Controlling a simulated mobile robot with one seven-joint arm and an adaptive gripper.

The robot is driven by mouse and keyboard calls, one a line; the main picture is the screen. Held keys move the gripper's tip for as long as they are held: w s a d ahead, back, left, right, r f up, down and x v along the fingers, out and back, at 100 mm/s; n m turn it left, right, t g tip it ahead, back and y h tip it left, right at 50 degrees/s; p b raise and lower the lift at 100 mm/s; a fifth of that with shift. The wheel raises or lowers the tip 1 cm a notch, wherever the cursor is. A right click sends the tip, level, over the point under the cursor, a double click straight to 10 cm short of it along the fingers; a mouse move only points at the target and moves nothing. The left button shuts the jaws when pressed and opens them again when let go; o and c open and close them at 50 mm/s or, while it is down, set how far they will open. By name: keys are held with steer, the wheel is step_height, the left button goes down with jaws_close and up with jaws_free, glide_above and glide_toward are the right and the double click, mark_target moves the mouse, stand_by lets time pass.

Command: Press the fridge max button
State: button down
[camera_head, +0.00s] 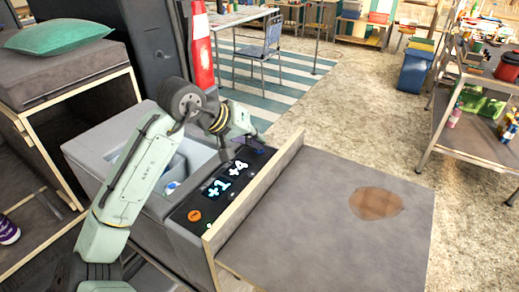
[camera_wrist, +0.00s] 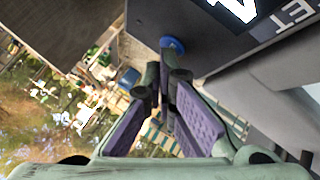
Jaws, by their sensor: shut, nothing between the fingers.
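The grey fridge box (camera_head: 178,240) stands open-topped at centre left. A round blue button (camera_wrist: 172,43) sits on the panel's far end in the wrist view, beyond the display digit. No readable label shows which button is the max one. My gripper (camera_wrist: 165,72) is shut and empty, its purple-padded fingers pointing towards the blue button. The fingertips appear close to it; contact cannot be told. In the head view my gripper (camera_head: 248,140) is over the panel's far end.
A raised wooden-edged board (camera_head: 320,225) with a brown stain lies right of the panel. A dark cabinet with a green cushion (camera_head: 57,36) is at the left. An orange-red cone (camera_head: 202,55) stands behind my arm. Open floor lies beyond, with shelves at right.

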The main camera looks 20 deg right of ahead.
stand_by(0.4)
steer(key=shift+r+p, duration=0.75)
steer(key=shift+p, duration=0.1)
steer(key=shift+r+p, duration=0.3)
steer(key=shift+r, duration=2.2)
